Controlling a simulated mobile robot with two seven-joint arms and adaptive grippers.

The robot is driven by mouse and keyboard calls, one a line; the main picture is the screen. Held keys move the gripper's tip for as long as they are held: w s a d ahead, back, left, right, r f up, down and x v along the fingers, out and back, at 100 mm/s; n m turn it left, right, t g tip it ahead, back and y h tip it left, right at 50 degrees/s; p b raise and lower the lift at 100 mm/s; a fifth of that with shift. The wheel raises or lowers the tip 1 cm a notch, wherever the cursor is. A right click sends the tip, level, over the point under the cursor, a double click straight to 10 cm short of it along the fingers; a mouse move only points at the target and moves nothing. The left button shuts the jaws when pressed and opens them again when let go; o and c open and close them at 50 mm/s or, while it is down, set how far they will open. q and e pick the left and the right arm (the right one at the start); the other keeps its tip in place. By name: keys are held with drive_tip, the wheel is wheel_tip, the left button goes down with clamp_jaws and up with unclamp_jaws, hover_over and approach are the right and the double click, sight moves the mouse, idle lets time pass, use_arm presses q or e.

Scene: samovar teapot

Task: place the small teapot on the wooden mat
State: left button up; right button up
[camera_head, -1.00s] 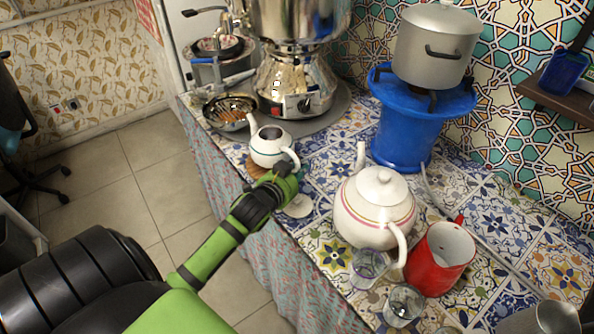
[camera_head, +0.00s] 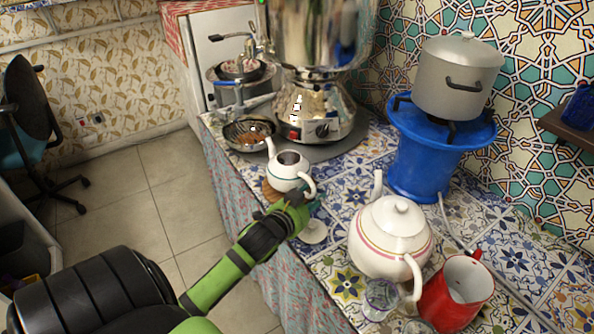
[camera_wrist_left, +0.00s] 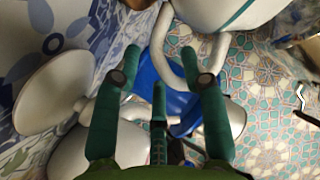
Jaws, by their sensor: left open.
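The small teapot (camera_head: 287,172) is white with a thin green line and has no lid. It is upright on the counter near its front edge. The wooden mat (camera_head: 269,191) shows under its lower left side; the teapot's base appears to rest on it, mostly hidden. My left gripper (camera_head: 309,200) is open at the teapot's handle side. In the left wrist view the open fingers (camera_wrist_left: 162,78) stand on either side of the white handle (camera_wrist_left: 170,65), with the teapot body (camera_wrist_left: 220,12) beyond. My right gripper is not in view.
A large white teapot (camera_head: 388,240), a red jug (camera_head: 455,295) and a glass (camera_head: 380,298) stand to the right. The samovar (camera_head: 313,105) and a pan with a strainer (camera_head: 247,135) are behind. A blue stove (camera_head: 425,160) carries a grey pot (camera_head: 458,78).

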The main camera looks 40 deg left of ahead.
use_arm(q)
drive_tip(key=v, duration=1)
drive_tip(key=shift+a, duration=0.15)
